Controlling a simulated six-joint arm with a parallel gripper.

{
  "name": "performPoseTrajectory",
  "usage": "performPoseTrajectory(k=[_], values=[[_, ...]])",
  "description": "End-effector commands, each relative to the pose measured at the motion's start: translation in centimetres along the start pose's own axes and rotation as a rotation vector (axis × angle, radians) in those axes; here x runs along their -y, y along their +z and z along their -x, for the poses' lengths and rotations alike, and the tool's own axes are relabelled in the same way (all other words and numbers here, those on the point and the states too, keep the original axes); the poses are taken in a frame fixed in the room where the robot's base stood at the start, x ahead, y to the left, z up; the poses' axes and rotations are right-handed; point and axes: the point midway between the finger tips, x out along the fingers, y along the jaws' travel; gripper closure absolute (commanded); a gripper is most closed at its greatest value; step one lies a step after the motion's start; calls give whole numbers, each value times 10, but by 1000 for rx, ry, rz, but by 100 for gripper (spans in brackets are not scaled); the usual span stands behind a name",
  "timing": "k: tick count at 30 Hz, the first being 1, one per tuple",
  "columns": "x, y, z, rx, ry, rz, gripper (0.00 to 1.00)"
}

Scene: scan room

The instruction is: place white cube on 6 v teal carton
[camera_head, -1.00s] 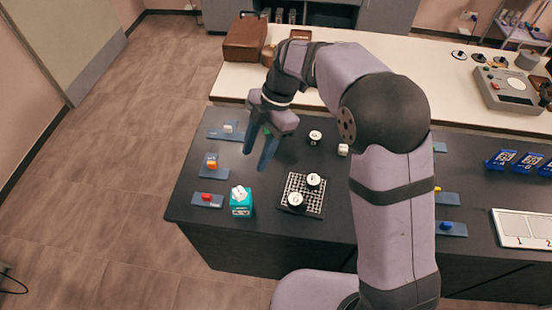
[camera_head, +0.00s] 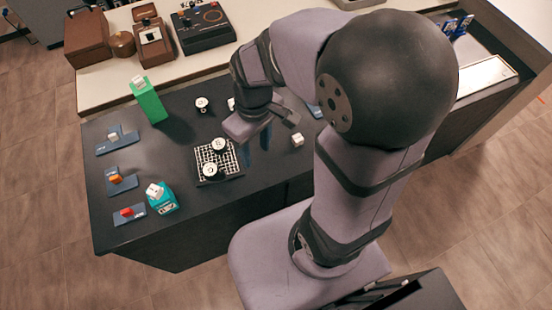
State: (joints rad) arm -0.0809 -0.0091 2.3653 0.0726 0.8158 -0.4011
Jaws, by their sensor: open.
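The teal carton (camera_head: 163,203) stands at the front left of the dark table. A white block-like piece (camera_head: 154,190) with small dark marks is on its top, turned at an angle. A white cube (camera_head: 298,140) rests on the table to the right of my gripper. Another small white piece (camera_head: 231,104) is partly hidden behind my arm. My gripper (camera_head: 257,143) is open over the table, right of the black-and-white grid board, apart from the carton. I see nothing between its fingers.
The grid board (camera_head: 207,176) bears two round white-topped pieces; another round piece (camera_head: 202,104) stands behind. A tall green box (camera_head: 148,102) with a white top is at the back left. Blue plates (camera_head: 117,144) with small coloured blocks line the left edge. Table between is clear.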

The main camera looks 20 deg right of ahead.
Motion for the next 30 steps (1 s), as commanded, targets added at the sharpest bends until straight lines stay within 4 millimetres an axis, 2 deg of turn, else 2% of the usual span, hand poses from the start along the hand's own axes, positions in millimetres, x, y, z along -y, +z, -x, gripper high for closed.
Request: performPoseTrajectory(k=[1,3,9,30], values=[[-4,13,-2,-4,14,-93,59],[-9,27,-6,-9,30,-210,59],[-14,50,-13,-20,55,-402,59],[-15,53,-14,-22,58,-435,59]])
